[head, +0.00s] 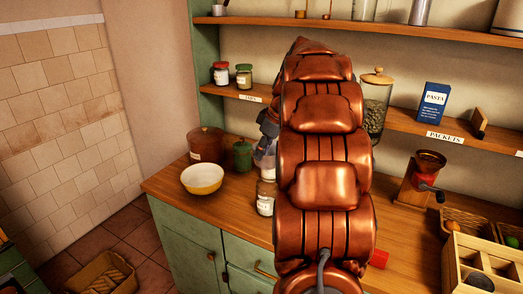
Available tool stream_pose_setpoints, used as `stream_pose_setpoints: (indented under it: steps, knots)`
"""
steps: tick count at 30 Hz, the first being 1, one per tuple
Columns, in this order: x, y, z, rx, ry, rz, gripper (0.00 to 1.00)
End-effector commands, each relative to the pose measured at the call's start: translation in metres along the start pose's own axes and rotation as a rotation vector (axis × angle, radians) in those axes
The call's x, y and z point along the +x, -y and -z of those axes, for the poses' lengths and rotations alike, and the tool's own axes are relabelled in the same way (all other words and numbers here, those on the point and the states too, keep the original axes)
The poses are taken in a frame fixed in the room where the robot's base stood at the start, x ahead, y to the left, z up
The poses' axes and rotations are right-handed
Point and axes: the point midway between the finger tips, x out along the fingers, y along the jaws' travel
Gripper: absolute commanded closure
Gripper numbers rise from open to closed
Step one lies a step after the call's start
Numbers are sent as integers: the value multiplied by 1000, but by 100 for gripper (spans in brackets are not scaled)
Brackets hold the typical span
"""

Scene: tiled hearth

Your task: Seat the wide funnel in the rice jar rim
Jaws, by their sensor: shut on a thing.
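A glass jar with a pale label (265,205) stands on the wooden counter, just left of my copper arm; it looks like the rice jar. Its right side is hidden by the arm. My gripper (266,143) is above this jar, partly hidden behind the arm, and points down. It is shut on a pale, see-through thing (262,159) that looks like the wide funnel. Only a small part of the funnel shows, just over the jar's top. I cannot tell whether it touches the rim or sits in it.
A yellow bowl (203,179), a brown canister (206,144) and a green canister (242,155) stand left of the jar. A coffee grinder (420,180) and a wooden crate (452,270) are at right. Shelves (400,122) run behind. The counter's front left is clear.

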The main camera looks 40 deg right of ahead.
Motion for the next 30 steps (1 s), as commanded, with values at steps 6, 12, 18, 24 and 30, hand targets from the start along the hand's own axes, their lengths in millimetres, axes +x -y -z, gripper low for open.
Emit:
stream_pose_setpoints:
  steps: [6,12,18,24,30]
  knots:
    - [1,0,0,0,0,-1,100]
    - [1,0,-1,-3,-4,-3,100]
    - [10,0,-5,-2,-3,-2,100]
    - [21,0,-9,-2,-2,-1,100]
    - [31,0,-14,-1,-1,-1,100]
